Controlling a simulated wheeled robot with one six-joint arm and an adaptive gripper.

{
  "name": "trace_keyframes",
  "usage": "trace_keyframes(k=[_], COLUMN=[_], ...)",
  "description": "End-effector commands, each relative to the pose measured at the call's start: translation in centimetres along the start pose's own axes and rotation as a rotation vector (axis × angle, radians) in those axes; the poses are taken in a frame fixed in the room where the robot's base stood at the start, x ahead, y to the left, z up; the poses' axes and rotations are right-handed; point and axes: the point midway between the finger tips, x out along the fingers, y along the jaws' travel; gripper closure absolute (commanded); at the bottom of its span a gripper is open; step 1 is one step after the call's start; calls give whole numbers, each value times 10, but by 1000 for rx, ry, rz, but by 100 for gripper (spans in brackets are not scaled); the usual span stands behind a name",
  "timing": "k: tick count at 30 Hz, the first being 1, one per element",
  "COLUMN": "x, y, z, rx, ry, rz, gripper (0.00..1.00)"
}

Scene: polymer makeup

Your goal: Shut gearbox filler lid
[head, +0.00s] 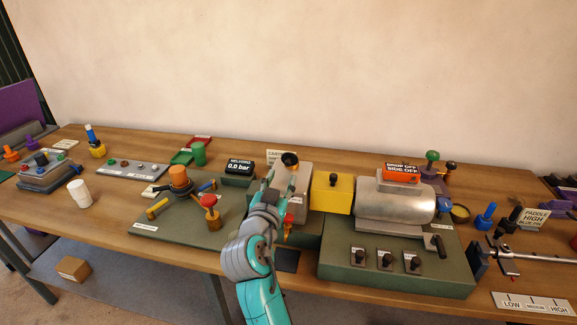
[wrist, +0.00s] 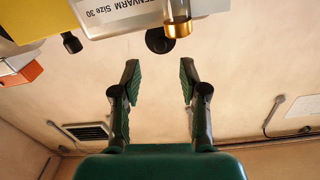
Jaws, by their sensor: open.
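The gearbox (head: 302,178) is a light grey box behind my arm on the green bench plate. A round black cap (head: 290,159), which looks like the filler lid, shows at its top edge; its hinge and exact tilt are unclear. In the wrist view, where the scene appears upside down, the black cap (wrist: 159,41) shows beside a brass-ended glass cylinder (wrist: 177,27) at the labelled grey housing (wrist: 115,22). My gripper (wrist: 159,80) is open and empty, its fingers apart from the cap. In the head view my gripper (head: 281,187) partly covers the gearbox front.
A yellow block (head: 332,192) and a silver cylinder (head: 395,201) stand right of the gearbox. A red-knobbed post (head: 211,212) and an orange-topped part (head: 180,180) stand to the left. A black display (head: 240,167) stands behind left. The air above the gearbox looks clear.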

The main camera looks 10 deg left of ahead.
Motion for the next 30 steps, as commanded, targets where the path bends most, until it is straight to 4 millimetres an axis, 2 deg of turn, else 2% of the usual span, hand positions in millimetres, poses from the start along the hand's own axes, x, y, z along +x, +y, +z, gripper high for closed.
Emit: trace_keyframes(k=[6, 12, 17, 25, 30], x=[40, 63, 70, 71, 71], y=[0, 0, 0, 0, 0], z=[0, 0, 0, 0, 0], rx=[0, -1, 0, 0, 0], ry=[-1, -1, 0, 0, -1], rz=[2, 1, -1, -1, -1], gripper=[57, 57, 57, 57, 99])
